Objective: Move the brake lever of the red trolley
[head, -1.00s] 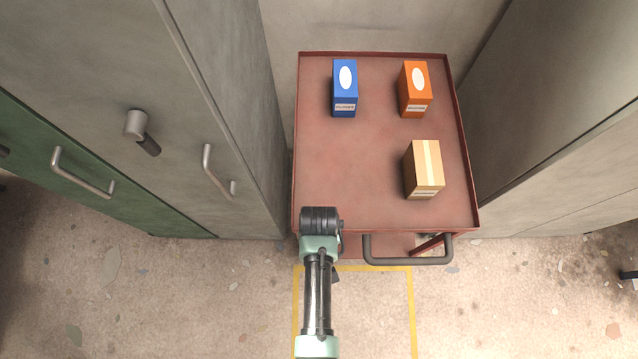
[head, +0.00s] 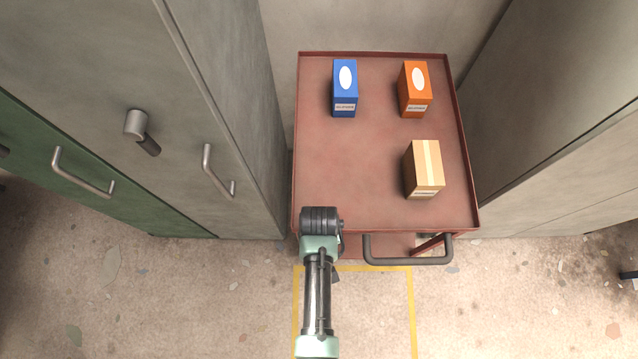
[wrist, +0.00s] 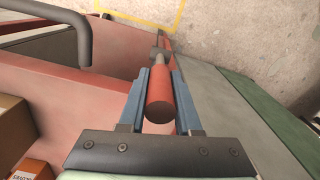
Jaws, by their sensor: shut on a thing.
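The red trolley (head: 390,140) stands between grey cabinets, with its dark push handle (head: 408,261) at the front edge. In the wrist view, the brake lever (wrist: 160,95) has a red cylindrical grip on a metal rod, beside the trolley's side wall. My gripper (wrist: 159,88) is shut on the lever's red grip, with one blue-grey finger on each side of it. In the head view, my arm reaches over the trolley's front left corner and hides the lever and the fingers.
A blue box (head: 344,88), an orange box (head: 414,90) and a tan carton (head: 424,169) stand on the trolley. A grey cabinet (head: 215,120) is close on the left, another (head: 560,100) on the right. Yellow floor lines (head: 413,310) mark the floor in front.

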